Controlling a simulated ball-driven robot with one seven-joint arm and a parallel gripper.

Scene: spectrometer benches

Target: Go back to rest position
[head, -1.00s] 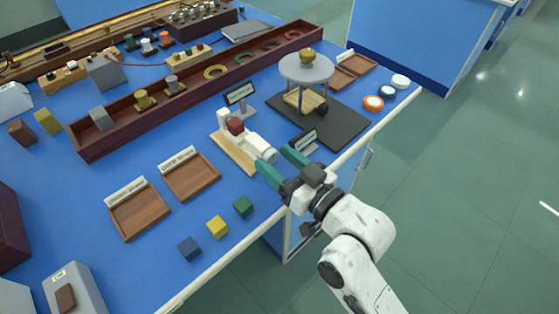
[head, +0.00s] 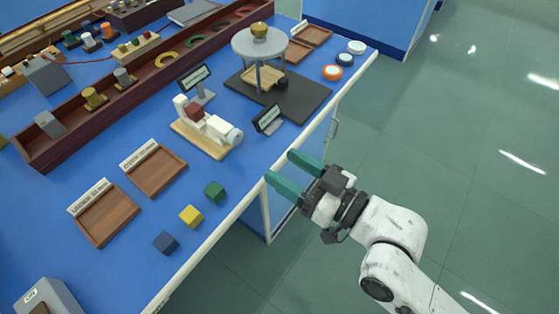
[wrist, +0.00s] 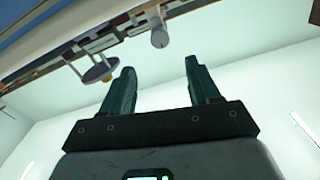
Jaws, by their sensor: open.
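My gripper (head: 288,176) is open and empty, with green fingers spread apart. In the head view it hangs just off the front edge of the blue bench (head: 235,170), over the floor side. In the wrist view my gripper (wrist: 160,75) shows both fingers apart with nothing between them. The white device on a wooden base (head: 208,130), with a dark red block (head: 194,112) on it, stands on the bench to the upper left of my gripper, apart from it.
Green (head: 214,192), yellow (head: 190,215) and blue (head: 165,242) cubes lie near the bench's front edge. A round-topped stand (head: 259,44) is on a dark board (head: 300,98). Two wooden trays (head: 155,172) lie left. Open floor (head: 450,150) is free to the right.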

